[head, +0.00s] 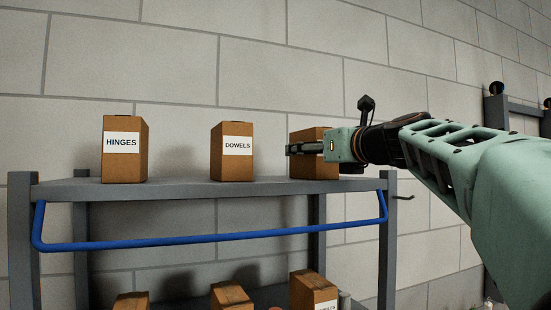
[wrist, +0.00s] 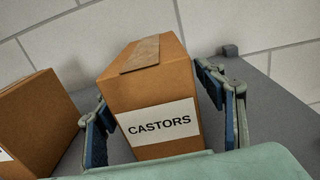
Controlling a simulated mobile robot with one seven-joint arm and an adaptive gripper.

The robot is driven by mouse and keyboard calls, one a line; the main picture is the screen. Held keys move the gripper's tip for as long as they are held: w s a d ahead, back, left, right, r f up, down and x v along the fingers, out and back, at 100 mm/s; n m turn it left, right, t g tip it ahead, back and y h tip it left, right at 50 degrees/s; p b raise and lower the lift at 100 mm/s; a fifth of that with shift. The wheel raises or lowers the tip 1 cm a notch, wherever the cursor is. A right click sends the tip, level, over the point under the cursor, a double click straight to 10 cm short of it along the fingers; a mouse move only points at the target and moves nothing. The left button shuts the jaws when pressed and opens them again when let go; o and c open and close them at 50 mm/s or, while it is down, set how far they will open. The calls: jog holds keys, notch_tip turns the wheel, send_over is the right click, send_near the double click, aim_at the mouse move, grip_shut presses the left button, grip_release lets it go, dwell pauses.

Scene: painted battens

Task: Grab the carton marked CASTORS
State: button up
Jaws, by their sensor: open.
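The carton marked CASTORS (wrist: 152,90) is a brown box with a white label, upright on the grey shelf. In the wrist view it stands between the two fingers of my open gripper (wrist: 165,122), with one finger at each side. I cannot tell whether the fingers touch it. In the head view the same carton (head: 309,168) is at the right of the top shelf, its label hidden behind my gripper (head: 303,148).
The DOWELS carton (head: 231,165) stands left of it, and the HINGES carton (head: 123,165) stands farther left. A blue rail (head: 210,238) runs along the front below the top shelf (head: 180,190). Several cartons sit lower down. A block wall is behind.

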jog(key=shift+s+d+r, duration=0.1)
jog(key=shift+s, duration=0.15)
jog(key=shift+c, duration=0.2)
jog(key=c, duration=1.5)
